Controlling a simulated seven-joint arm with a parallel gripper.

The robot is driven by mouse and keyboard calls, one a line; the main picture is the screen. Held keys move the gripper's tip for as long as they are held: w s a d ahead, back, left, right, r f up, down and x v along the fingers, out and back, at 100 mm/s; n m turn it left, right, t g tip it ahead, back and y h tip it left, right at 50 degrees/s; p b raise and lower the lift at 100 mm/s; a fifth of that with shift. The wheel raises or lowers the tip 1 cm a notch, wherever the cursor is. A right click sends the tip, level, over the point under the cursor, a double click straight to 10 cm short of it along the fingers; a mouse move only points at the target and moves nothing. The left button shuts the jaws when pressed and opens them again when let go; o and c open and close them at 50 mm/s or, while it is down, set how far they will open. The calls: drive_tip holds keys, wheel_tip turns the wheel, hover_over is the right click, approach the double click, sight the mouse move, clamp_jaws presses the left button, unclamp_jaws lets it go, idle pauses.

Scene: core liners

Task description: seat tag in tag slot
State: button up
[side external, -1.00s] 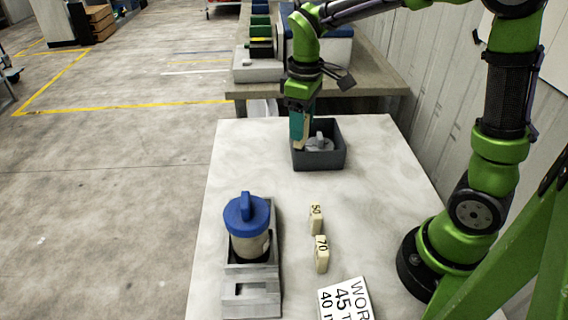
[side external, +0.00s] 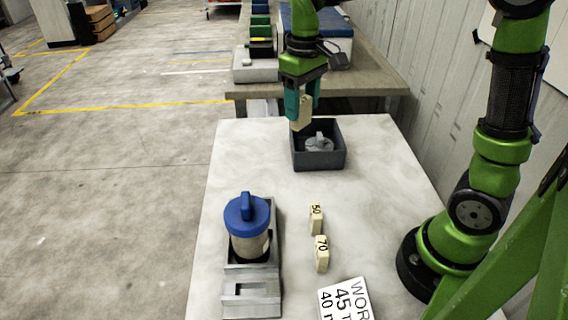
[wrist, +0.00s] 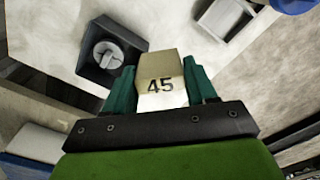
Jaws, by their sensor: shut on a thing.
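My gripper (side external: 302,108) is shut on a cream tag (side external: 302,119) and holds it above the table near the dark bin. In the wrist view the tag (wrist: 159,82) reads 45 and sits between the two teal fingers. The grey holder stands at the front left of the table; its front block has a rectangular tag slot (side external: 252,289), which looks empty. The slot block also shows at the top of the wrist view (wrist: 228,17). A cream container with a blue lid (side external: 246,214) stands upright in the holder's rear part.
A dark square bin (side external: 333,160) with a grey lid-like piece (side external: 319,143) inside is below my gripper. Tags 50 (side external: 316,219) and 70 (side external: 321,254) stand right of the holder. A printed card (side external: 345,301) lies at the front.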

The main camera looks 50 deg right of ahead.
wheel_tip(320, 180, up, 2)
drive_tip(key=shift+r, duration=0.1)
drive_tip(key=a+m, duration=0.1)
drive_tip(key=a, duration=0.3)
drive_tip(key=s+a+m, duration=0.1)
drive_tip(key=a, duration=0.4)
drive_tip(key=s+a+m, duration=0.1)
drive_tip(key=a, duration=0.3)
drive_tip(key=shift+s+a+m, duration=0.1)
drive_tip(key=shift+a+m, duration=0.2)
drive_tip(key=shift+a, duration=0.1)
drive_tip(key=m, duration=0.5)
hover_over(252, 294)
drive_tip(key=shift+f, duration=9.95)
drive_tip(key=shift+f, duration=0.1)
drive_tip(key=o, duration=1)
drive_tip(key=shift+o, duration=0.2)
